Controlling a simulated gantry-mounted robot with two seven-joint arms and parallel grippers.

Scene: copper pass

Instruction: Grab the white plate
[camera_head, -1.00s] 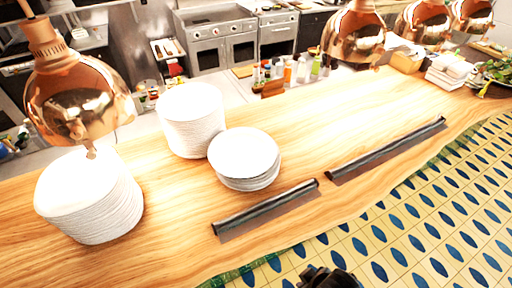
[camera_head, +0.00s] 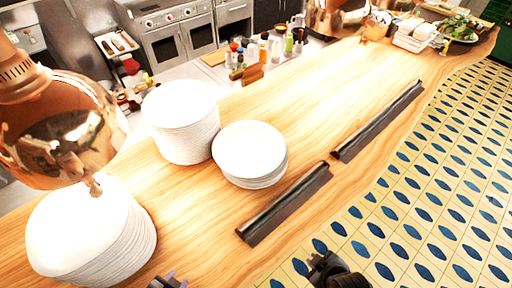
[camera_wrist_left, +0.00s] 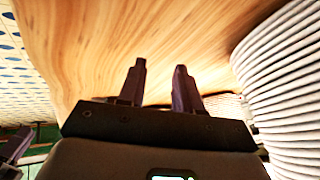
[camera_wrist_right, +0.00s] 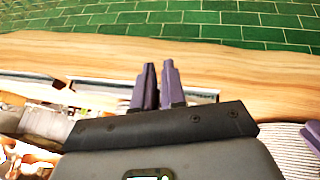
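White plates stand in three piles on the wooden counter. A short pile (camera_head: 250,150) is in the middle of the head view, a tall pile (camera_head: 182,122) is behind it to the left, and another tall pile (camera_head: 88,235) is at the front left. My left gripper (camera_head: 168,282) is at the bottom edge, right of the front-left pile. Its fingers (camera_wrist_left: 158,68) are apart and empty, with a plate pile (camera_wrist_left: 285,85) close on the right. My right gripper (camera_head: 328,268) is over the floor side of the counter edge. Its fingers (camera_wrist_right: 159,68) are nearly together with nothing between them.
Two dark metal strips (camera_head: 285,204) (camera_head: 378,122) lie along the counter's near side. A copper lamp (camera_head: 60,130) hangs over the front-left pile. Bottles (camera_head: 264,48) stand behind the counter.

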